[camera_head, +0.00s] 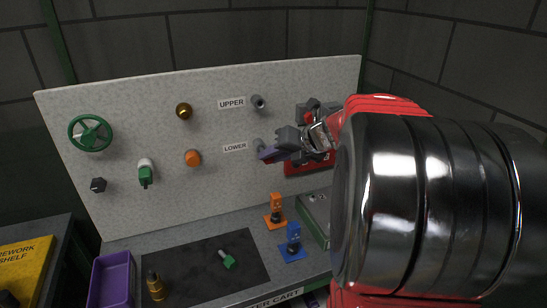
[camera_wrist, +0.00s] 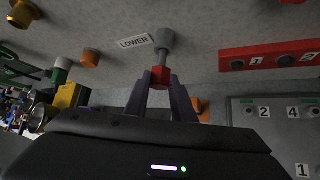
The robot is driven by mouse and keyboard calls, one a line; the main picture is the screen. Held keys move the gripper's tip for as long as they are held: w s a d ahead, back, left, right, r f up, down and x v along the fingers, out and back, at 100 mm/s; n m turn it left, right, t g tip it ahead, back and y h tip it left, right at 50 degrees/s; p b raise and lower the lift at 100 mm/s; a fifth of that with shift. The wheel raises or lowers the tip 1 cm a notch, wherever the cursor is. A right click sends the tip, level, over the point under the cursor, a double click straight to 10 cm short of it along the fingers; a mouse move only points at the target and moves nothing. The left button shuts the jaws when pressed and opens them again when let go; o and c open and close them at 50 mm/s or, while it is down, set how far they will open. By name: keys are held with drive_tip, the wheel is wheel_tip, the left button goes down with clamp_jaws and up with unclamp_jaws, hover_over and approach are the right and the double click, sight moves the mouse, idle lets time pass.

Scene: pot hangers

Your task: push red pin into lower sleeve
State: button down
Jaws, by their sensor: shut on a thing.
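The lower sleeve (camera_wrist: 165,38) is a grey tube on the pale wall board, beside the LOWER label. It also shows in the head view (camera_head: 258,144), partly behind my fingers. My gripper (camera_wrist: 160,78) is shut on the red pin (camera_wrist: 160,75), whose red head shows between the two fingertips. The pin lines up with the sleeve in the wrist view, with a grey length between the red head and the sleeve's wide end. I cannot tell how deep the pin sits. In the head view my gripper (camera_head: 267,154) is at the sleeve and hides the pin.
The upper sleeve (camera_head: 258,102) is above on the board (camera_head: 130,120). A red block with numbered holes (camera_wrist: 270,59) is to the right. Orange (camera_head: 276,212) and blue (camera_head: 292,243) stands are on the cart below. A purple bin (camera_head: 112,280) stands at left.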

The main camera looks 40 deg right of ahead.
drive_tip(key=shift+w+d, duration=0.2)
drive_tip(key=shift+w, duration=0.55)
drive_tip(key=shift+w+d, duration=0.15)
drive_tip(key=shift+w, duration=0.55)
drive_tip(key=c, duration=1.4)
unclamp_jaws()
drive_tip(key=shift+c, duration=0.2)
drive_tip(key=v, duration=1.3)
drive_tip(key=shift+s+r, duration=0.25)
drive_tip(key=shift+a, duration=0.1)
